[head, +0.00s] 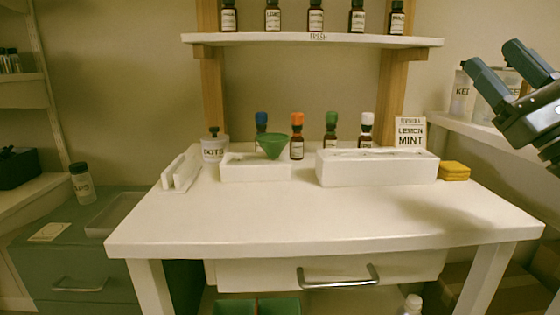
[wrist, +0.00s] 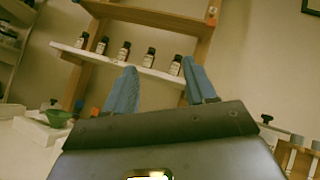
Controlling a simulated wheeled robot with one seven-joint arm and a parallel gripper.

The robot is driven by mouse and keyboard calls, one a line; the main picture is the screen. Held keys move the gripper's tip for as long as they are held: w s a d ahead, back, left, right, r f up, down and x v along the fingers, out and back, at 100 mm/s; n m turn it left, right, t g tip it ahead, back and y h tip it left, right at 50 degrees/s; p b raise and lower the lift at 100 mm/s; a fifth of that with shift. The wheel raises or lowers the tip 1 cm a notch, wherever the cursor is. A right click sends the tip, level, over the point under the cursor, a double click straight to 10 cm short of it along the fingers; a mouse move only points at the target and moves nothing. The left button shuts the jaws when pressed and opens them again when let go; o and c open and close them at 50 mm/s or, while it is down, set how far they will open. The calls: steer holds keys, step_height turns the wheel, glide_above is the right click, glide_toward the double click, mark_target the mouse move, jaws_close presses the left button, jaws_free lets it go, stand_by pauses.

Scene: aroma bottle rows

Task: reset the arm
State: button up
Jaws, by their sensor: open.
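My gripper (head: 508,75) is at the upper right of the head view, raised above the table's right side, its two blue-grey fingers apart with nothing between them. In the wrist view my gripper (wrist: 156,88) also shows open and empty, with the shelf of bottles beyond its fingers. The white table (head: 300,215) stands in the middle of the head view, well apart from my gripper.
White holders (head: 376,168) stand on the table, with a green funnel (head: 273,145), several dropper bottles (head: 297,138) and yellow sponges (head: 454,171). A shelf (head: 270,39) above carries dark bottles. The table's front is clear. A right side shelf (head: 465,125) holds containers.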

steer(key=s+a+f+m+h+b, duration=0.1)
steer(key=s+a+f+m+h, duration=0.35)
steer(key=f+m, duration=0.65)
steer(key=s+a+f+m+h+b, duration=0.1)
steer(key=s+a+f+m+h, duration=0.3)
steer(key=f+m, duration=0.7)
steer(key=s+a+f+m+h+b, duration=0.1)
steer(key=s+a+f+m+h, duration=0.35)
steer(key=m, duration=0.85)
steer(key=s+d+f+m+g+y+b, duration=0.1)
steer(key=s+f+m+g, duration=0.25)
steer(key=s+f, duration=0.45)
steer(key=s+f+m+g+b, duration=0.1)
steer(key=s+f+m+g, duration=0.3)
steer(key=s, duration=0.8)
steer(key=s+d+f+m+g+y+b, duration=0.1)
steer(key=s+f+m+g, duration=0.1)
steer(key=s+f+m, duration=0.45)
step_height(320, 180, up, 31)
steer(key=s+n+p, duration=0.1)
steer(key=s+p, duration=0.1)
steer(key=p, duration=2.9)
steer(key=shift+s, duration=0.4)
steer(key=shift+f+t, duration=0.1)
steer(key=shift+t, duration=0.15)
